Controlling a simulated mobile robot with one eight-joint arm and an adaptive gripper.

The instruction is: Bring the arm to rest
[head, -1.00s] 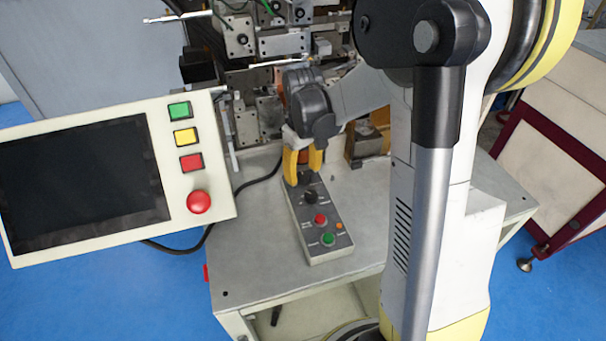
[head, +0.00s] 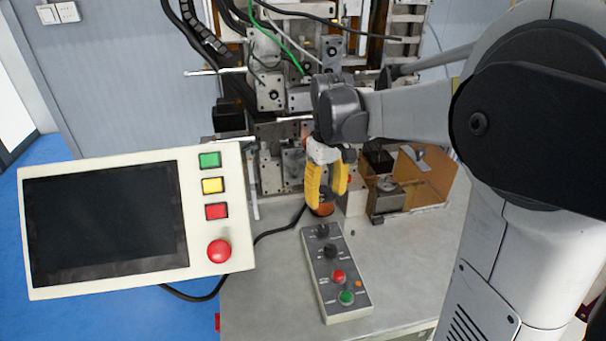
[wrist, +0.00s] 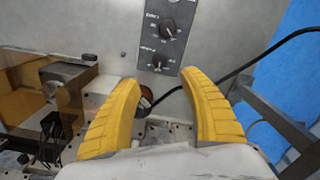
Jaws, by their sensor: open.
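My gripper (head: 327,187) has yellow fingers and hangs in front of the coil winder (head: 290,100), above the worktable. Its fingers are apart with nothing between them. In the head view it is just beyond the far end of the grey control box (head: 336,275), which has black knobs, a red button and a green button. In the wrist view the two fingers (wrist: 168,110) are spread wide, and the box's knob end (wrist: 160,45) lies ahead of them, apart from the fingertips. A copper-coloured round part (head: 322,209) is partly hidden behind the fingers.
A white operator panel (head: 215,265) with a dark screen, coloured buttons and a red mushroom button stands at left. A black cable (head: 267,235) runs over the table (head: 265,300). An amber transparent guard (head: 430,175) stands right of my gripper. The table's front is bare beside the box.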

